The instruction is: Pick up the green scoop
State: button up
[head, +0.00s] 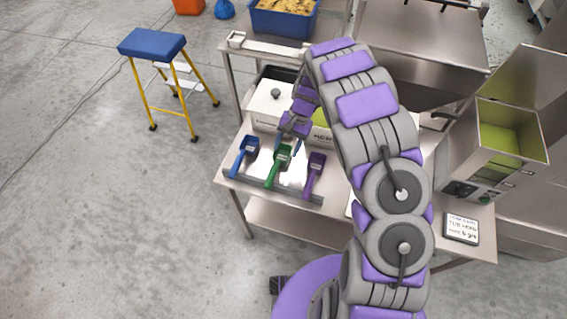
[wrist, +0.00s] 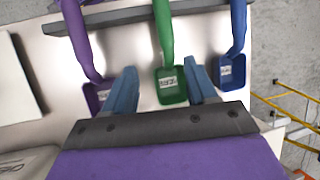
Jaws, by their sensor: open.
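The green scoop (head: 279,164) lies on the steel table between a blue scoop (head: 243,158) and a purple scoop (head: 315,174). In the wrist view the green scoop (wrist: 170,82) is in the middle, its labelled pan near my fingers and its handle over a grey rack bar. My gripper (wrist: 158,85) is open, with one blue finger on each side of the green pan and gaps visible on both sides. It also shows in the head view (head: 290,142), above the scoops and partly hidden by my arm. Its height above the pan is hard to tell.
The grey rack bar (wrist: 119,16) runs under the handles. The purple scoop (wrist: 78,40) and blue scoop (wrist: 237,45) flank my fingers closely. A white weigher box (head: 268,103) stands behind the scoops. A blue-topped yellow stool (head: 152,44) stands on open floor at left.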

aim_at(271, 172)
jog(key=a+f, duration=0.1)
jog(key=f, duration=0.1)
jog(key=s+a+f, duration=0.1)
jog(key=a, duration=0.1)
jog(key=s+a+f, duration=0.1)
jog(key=a+f, duration=0.1)
jog(key=shift+a+f+b, duration=0.25)
jog(key=shift+f+b, duration=0.1)
jog(key=shift+f, duration=0.2)
jog(key=d+f, duration=0.1)
jog(key=s+d+f, duration=0.1)
jog(key=shift+d+f+b, duration=0.2)
jog(key=shift+d+b, duration=0.1)
jog(key=shift+b, duration=0.1)
jog(key=a+f, duration=0.2)
jog(key=shift+s+a+f, duration=0.2)
jog(key=shift+s+a, duration=0.15)
jog(key=shift+s, duration=0.05)
jog(key=shift+a, duration=0.35)
jog(key=shift+d+r, duration=0.1)
jog(key=shift+d, duration=0.85)
jog(key=c, duration=0.6)
jog(key=shift+a, duration=0.1)
jog(key=shift+c, duration=1.4)
jog(key=shift+a, duration=0.55)
grip_shut()
